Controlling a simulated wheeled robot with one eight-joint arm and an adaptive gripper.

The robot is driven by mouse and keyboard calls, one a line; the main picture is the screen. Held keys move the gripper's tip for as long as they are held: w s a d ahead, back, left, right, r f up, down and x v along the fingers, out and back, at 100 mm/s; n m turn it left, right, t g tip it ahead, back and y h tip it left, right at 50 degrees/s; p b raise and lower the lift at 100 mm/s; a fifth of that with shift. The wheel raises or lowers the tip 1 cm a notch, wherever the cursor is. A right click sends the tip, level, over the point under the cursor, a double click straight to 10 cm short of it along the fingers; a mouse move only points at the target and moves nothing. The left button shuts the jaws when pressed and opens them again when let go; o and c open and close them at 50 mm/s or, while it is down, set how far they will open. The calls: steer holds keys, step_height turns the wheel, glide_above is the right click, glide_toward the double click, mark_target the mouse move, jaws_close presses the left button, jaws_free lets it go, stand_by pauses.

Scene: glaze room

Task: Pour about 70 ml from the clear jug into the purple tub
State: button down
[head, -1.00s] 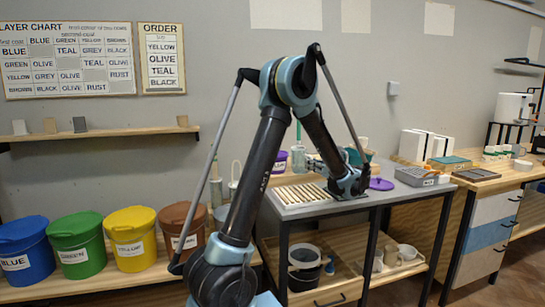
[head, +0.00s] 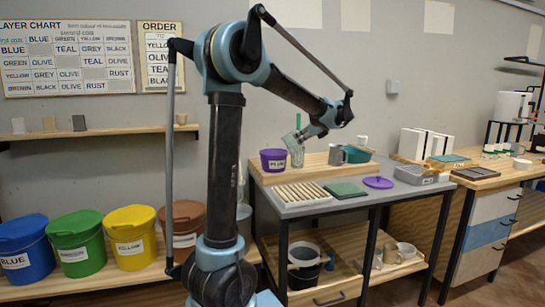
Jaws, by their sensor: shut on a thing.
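The purple tub (head: 273,161), with a white label, stands upright on the raised wooden board at the back left of the bench. My gripper (head: 306,134) is just right of and above the tub, shut on the clear jug (head: 296,154). The jug is see-through and pale greenish, and looks slightly tilted right beside the tub. Its liquid level is too small to read, and I cannot tell whether anything flows. A thin green stick (head: 298,121) shows above the jug.
A grey pitcher (head: 337,155) and a teal bowl (head: 357,154) stand close to the right. A slatted rack (head: 298,194), a green mat (head: 345,190) and a purple lid (head: 378,182) lie on the bench in front. Lidded buckets stand at the left.

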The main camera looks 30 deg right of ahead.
mark_target(294, 132)
steer(key=shift+w+a+r+g, duration=0.25)
steer(key=shift+w+r+g, duration=0.05)
steer(key=shift+w+r, duration=0.05)
steer(key=shift+w+a+f+n+g+h+p, duration=0.1)
steer(key=shift+w+a+n+g+h+p, duration=0.25)
steer(key=shift+g, duration=0.35)
steer(key=shift+w+a+n+g+h+p, duration=0.15)
steer(key=shift+w+g+h+p, duration=0.2)
steer(key=shift+g+h+p, duration=0.25)
steer(key=shift+w+r+g, duration=0.1)
steer(key=shift+r+g, duration=0.1)
steer(key=shift+g, duration=0.1)
steer(key=shift+w+a+r+g+p, duration=0.2)
steer(key=shift+r+g+p, duration=0.2)
steer(key=shift+p, duration=0.2)
steer(key=shift+r+h, duration=0.1)
steer(key=shift+h, duration=0.15)
steer(key=shift+w+a+n+g+p, duration=0.15)
steer(key=shift+w+n+g+p, duration=0.2)
steer(key=shift+p, duration=0.2)
steer(key=shift+s+a+g+h+p, duration=0.1)
steer(key=shift+a+g+h+p, duration=0.2)
steer(key=shift+p, duration=0.2)
steer(key=shift+f+p, duration=0.2)
steer(key=shift+p, duration=0.5)
